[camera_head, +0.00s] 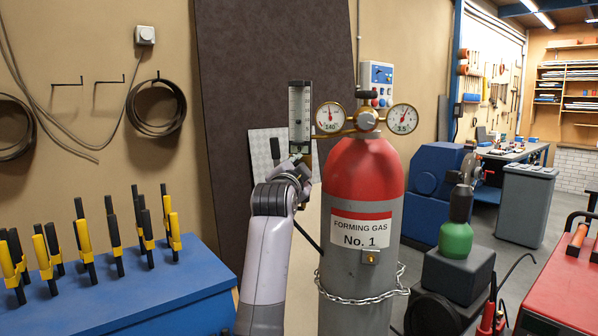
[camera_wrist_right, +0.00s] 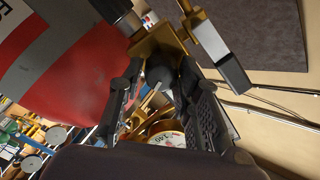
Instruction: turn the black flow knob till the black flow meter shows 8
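The black flow meter (camera_head: 300,112) stands upright left of the gauges on the red-topped gas cylinder (camera_head: 364,170). Its scale is too small to read. In the right wrist view the black flow knob (camera_wrist_right: 161,76) is between the ends of my right gripper's fingers (camera_wrist_right: 162,72). The fingers are apart, with a small gap showing on the knob's left; contact on the other side is unclear. In the head view my right gripper (camera_head: 292,168) is just below the flow meter, and its arm hides the knob. My left gripper is not in view.
Two round gauges (camera_head: 331,117) (camera_head: 402,119) sit on the brass regulator, with another black knob (camera_head: 367,95) above. A chain (camera_head: 362,299) circles the cylinder. A dark panel (camera_head: 245,60) leans behind. A blue bench (camera_head: 130,293) with yellow-black clamps is at left.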

